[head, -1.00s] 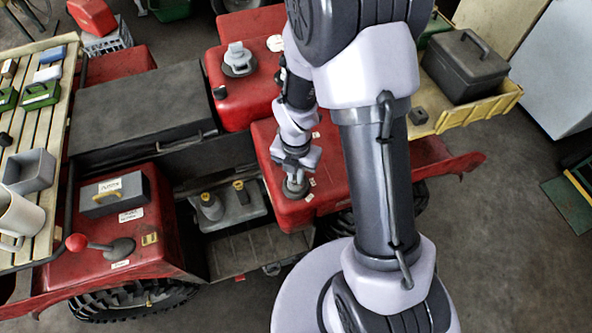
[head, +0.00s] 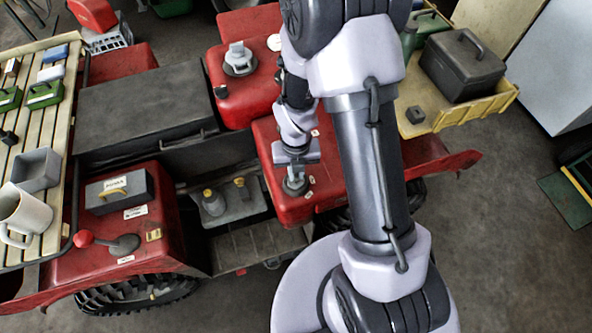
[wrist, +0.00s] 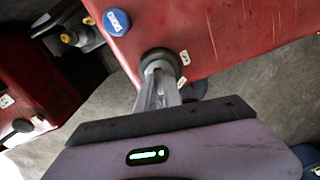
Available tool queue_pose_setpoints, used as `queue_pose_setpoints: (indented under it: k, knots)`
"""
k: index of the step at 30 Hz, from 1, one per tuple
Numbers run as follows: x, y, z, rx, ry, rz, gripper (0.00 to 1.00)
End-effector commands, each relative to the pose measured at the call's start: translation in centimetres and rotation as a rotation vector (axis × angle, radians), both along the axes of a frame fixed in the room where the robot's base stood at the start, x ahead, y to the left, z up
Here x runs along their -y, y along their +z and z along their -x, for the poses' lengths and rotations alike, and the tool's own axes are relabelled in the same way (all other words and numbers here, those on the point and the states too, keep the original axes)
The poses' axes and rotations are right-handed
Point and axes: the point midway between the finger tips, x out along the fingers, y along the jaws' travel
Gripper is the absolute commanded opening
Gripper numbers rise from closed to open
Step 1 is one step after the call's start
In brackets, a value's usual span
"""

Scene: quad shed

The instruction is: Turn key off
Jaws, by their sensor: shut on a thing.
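My gripper (head: 296,172) points down at the red panel (head: 270,150) right of the open middle bay. It is shut on the key at a round grey switch (head: 295,187) on that panel. In the wrist view, my fingers (wrist: 158,82) close together right at the dark round switch base (wrist: 160,62). The key is mostly hidden between the fingers, so its exact angle cannot be told.
A yellow tray (head: 470,112) with a dark toolbox (head: 462,65) is at right.

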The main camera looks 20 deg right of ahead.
Motion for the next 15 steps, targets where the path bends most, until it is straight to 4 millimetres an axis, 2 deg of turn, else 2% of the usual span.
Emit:
queue_pose_setpoints:
  k: [15]
  knots:
    - [0.04, 0.47, -0.45, 0.001, 0.025, 0.002, 0.00]
